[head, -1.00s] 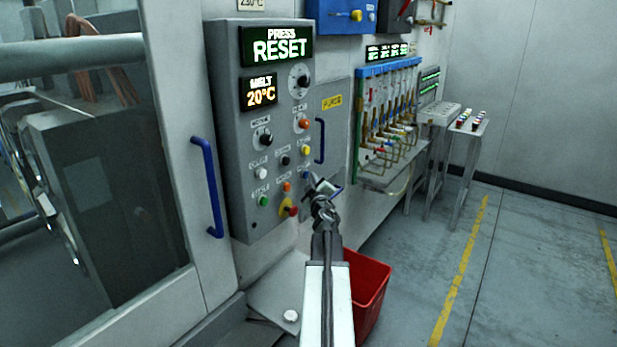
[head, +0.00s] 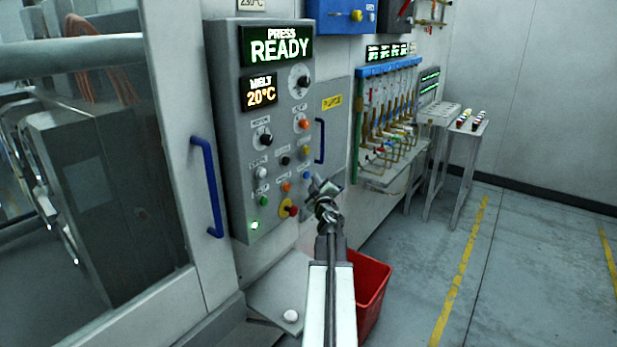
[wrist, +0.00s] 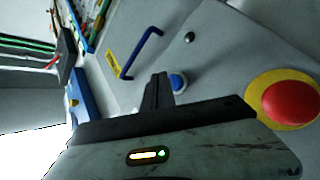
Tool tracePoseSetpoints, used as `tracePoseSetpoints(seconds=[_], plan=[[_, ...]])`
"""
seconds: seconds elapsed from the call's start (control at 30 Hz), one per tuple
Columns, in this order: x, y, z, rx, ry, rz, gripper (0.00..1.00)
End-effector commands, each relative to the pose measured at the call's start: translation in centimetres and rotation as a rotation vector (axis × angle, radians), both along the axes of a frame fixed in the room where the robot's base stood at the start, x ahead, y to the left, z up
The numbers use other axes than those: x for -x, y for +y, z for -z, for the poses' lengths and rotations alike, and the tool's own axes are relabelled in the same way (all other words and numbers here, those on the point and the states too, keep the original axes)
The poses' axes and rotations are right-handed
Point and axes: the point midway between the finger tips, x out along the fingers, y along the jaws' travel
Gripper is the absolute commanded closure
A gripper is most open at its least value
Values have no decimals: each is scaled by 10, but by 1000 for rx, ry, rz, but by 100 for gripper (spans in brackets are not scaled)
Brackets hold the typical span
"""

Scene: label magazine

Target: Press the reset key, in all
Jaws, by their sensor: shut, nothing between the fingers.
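The blue key also shows in the wrist view (wrist: 178,82), just beyond and right of the fingertips. My gripper (head: 324,186) is shut and empty, close in front of the panel, a little right of the blue key. The gripper's fingers (wrist: 158,82) appear apart from the key.
A red stop button (head: 291,210) on a yellow collar is near the blue key and looms right in the wrist view (wrist: 290,103). A blue handle (head: 320,141) stands out right of the panel. A red bin (head: 372,283) is below my arm. Floor at right is clear.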

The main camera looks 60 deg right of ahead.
Motion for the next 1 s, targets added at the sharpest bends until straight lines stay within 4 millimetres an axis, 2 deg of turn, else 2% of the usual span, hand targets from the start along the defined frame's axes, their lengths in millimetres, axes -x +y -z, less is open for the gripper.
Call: tracePoseSetpoints(seconds=[0.23,0.7,1.0], plan=[[6,0,0,0,0,1,100],[50,0,0,0,0,1,100],[51,0,0,0,0,1,100]])
